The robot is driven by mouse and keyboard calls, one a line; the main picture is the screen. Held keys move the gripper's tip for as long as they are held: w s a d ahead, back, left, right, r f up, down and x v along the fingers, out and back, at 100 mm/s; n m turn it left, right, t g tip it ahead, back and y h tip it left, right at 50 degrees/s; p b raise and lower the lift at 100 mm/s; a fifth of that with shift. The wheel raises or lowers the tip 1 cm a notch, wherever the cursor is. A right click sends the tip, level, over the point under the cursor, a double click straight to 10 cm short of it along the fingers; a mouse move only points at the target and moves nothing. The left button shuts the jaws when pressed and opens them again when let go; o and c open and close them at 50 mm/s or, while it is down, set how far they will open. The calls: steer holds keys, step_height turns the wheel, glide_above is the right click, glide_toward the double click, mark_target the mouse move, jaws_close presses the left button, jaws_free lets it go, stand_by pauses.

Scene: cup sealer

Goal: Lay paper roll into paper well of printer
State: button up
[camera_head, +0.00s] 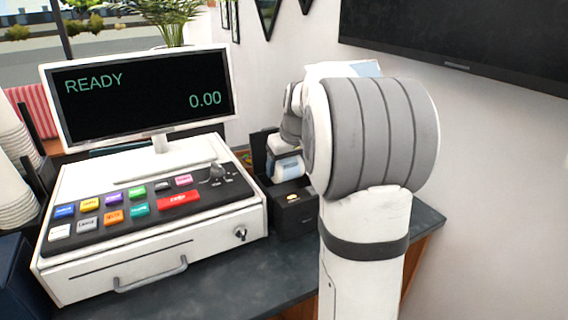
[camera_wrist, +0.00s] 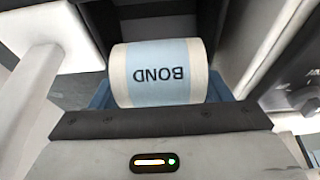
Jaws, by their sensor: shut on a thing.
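The paper roll (camera_head: 287,166) is white with a pale blue band. In the wrist view the roll (camera_wrist: 165,75) fills the middle, with BOND printed upside down on its band. My gripper (camera_wrist: 163,92) is shut on the roll; blue parts show at both sides of it. The black printer (camera_head: 291,208) stands right of the cash register, its dark lid (camera_head: 261,151) raised. In the head view the roll appears at the printer's top, behind its front block. The well is hidden, so I cannot tell whether the roll touches it.
The white cash register (camera_head: 155,262) with its READY display (camera_head: 146,97) stands close on the left. The dark counter (camera_head: 226,288) is bare in front. A wall screen (camera_head: 470,45) hangs at the right. My arm hides the area right of the printer.

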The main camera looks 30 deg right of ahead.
mark_target(285, 190)
steer(key=shift+f+b, duration=3)
steer(key=shift+f, duration=1.3)
steer(key=o, duration=1.1)
steer(key=shift+c, duration=0.7)
steer(key=shift+o, duration=1.4)
steer(key=shift+w+r+p, duration=0.1)
steer(key=shift+r+p, duration=2.5)
steer(key=shift+r, duration=1)
